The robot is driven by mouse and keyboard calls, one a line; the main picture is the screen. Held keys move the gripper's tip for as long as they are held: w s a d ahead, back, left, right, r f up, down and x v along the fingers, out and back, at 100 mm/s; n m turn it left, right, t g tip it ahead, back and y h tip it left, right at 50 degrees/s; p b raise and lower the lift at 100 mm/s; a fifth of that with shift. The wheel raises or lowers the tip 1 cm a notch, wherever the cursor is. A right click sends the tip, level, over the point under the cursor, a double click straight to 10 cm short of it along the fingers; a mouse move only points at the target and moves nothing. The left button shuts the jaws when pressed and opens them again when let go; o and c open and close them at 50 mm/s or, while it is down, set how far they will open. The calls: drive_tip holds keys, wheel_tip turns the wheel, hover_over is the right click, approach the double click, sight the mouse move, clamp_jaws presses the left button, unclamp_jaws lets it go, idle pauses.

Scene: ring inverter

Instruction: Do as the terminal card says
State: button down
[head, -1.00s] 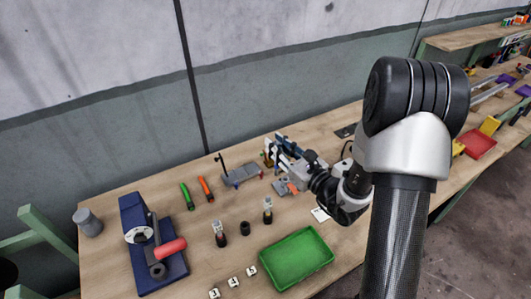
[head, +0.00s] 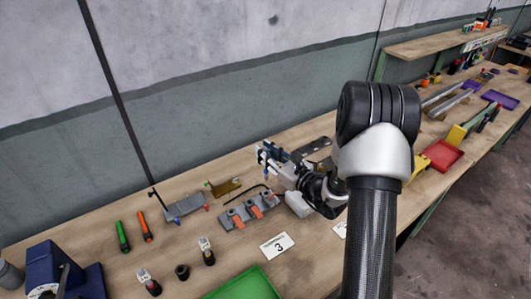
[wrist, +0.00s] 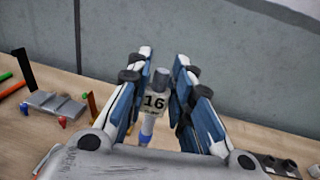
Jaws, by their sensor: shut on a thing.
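A white card (head: 277,246) with a large 3 lies on the bench; its smaller print is unreadable. My gripper (head: 268,160) is shut on a small piece tagged 16 (wrist: 154,103), with a grey top and a blue lower part. The wrist view shows it upright between the fingers (wrist: 157,95). My gripper is above the bench, behind a grey fixture (head: 238,222) with orange parts. Two tagged pieces stand in black holders, one at the left (head: 143,275) and one nearer the fixture (head: 205,244). A black holder (head: 182,272) between them looks empty.
A grey bracket (head: 185,207) and a brass-coloured piece (head: 222,188) lie left of the fixture. Green (head: 123,237) and orange (head: 145,227) tools lie farther left. A green tray (head: 245,287) is at the front, and a second card (head: 341,229) is partly hidden by my arm.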

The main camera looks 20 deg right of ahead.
drive_tip(key=shift+d+f+b, duration=0.1)
drive_tip(key=shift+f+b, duration=2.5)
drive_tip(key=shift+f, duration=0.35)
drive_tip(key=shift+f+b, duration=2)
drive_tip(key=shift+f, duration=0.05)
drive_tip(key=c, duration=1.3)
unclamp_jaws()
drive_tip(key=v, duration=1.2)
drive_tip(key=shift+r, duration=0.1)
